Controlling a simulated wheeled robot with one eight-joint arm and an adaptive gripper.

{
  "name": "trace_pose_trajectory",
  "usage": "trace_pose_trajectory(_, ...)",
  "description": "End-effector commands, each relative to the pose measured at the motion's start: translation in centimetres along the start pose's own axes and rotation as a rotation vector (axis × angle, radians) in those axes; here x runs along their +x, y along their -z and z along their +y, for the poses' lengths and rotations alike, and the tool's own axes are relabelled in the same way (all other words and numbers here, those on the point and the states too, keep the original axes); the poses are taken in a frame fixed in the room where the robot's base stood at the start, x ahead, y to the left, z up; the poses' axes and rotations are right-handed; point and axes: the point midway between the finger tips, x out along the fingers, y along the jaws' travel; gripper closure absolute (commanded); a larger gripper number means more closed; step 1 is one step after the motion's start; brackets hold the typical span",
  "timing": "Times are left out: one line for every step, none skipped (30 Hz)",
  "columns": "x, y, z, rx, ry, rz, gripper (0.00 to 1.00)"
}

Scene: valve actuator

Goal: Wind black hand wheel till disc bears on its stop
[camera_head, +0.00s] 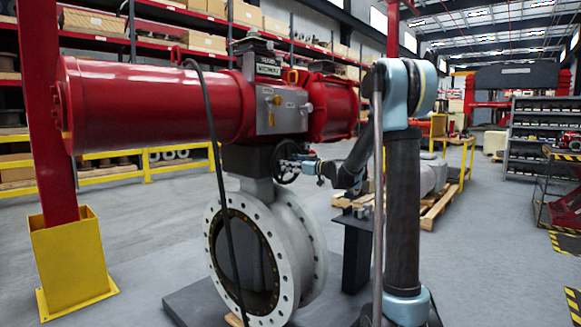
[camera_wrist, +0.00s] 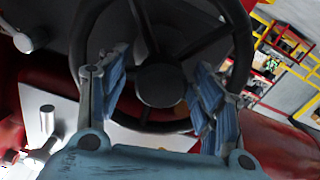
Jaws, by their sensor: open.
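The black hand wheel (camera_head: 287,162) stands upright under the red actuator, on its dark gearbox side. In the wrist view the wheel's rim (camera_wrist: 243,45), spokes and round hub (camera_wrist: 160,86) fill the upper middle. My gripper (camera_head: 308,164) is at the wheel, coming from the right. In the wrist view its two blue-padded fingers (camera_wrist: 161,72) are spread apart, one on each side of the hub, overlapping the wheel. I cannot tell whether they touch it. The dark disc (camera_head: 254,262) sits inside the pale flanged valve body (camera_head: 281,276). Its stop cannot be made out.
The red actuator cylinder (camera_head: 150,100) lies above the wheel. A black hose (camera_head: 219,165) hangs in front of the valve. A red post (camera_head: 50,110) in a yellow base (camera_head: 72,262) stands left. A pallet (camera_head: 438,208) lies behind my arm. Open grey floor lies between post and valve.

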Motion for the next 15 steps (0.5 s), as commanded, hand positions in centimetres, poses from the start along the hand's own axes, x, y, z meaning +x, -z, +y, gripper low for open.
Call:
trace_pose_trajectory(0.3,0.01,-0.06,0.0,0.001,0.0,0.4)
trace_pose_trajectory(0.41,0.01,-0.06,0.0,0.001,0.0,0.4)
trace_pose_trajectory(0.52,0.01,-0.06,0.0,0.001,0.0,0.4)
trace_pose_trajectory(0.58,0.01,-0.06,0.0,0.001,0.0,0.4)
trace_pose_trajectory(0.61,0.01,-0.05,0.0,0.001,0.0,0.4)
trace_pose_trajectory(0.63,0.0,-0.04,0.0,0.001,0.0,0.4)
trace_pose_trajectory(0.63,0.0,-0.04,0.0,0.001,0.0,0.4)
trace_pose_trajectory(0.62,0.0,-0.03,0.0,0.001,0.0,0.4)
trace_pose_trajectory(0.61,0.0,-0.03,0.0,0.001,0.0,0.4)
trace_pose_trajectory(0.61,0.0,-0.03,0.0,0.001,0.0,0.4)
trace_pose_trajectory(0.6,0.0,-0.03,0.0,0.001,0.0,0.4)
trace_pose_trajectory(0.6,0.0,-0.02,0.0,0.0,0.0,0.45)
trace_pose_trajectory(0.59,0.0,-0.02,0.0,0.0,0.0,0.51)
trace_pose_trajectory(0.59,0.0,-0.02,0.0,0.0,0.0,0.58)
trace_pose_trajectory(0.59,-0.01,-0.02,0.0,0.0,0.0,0.67)
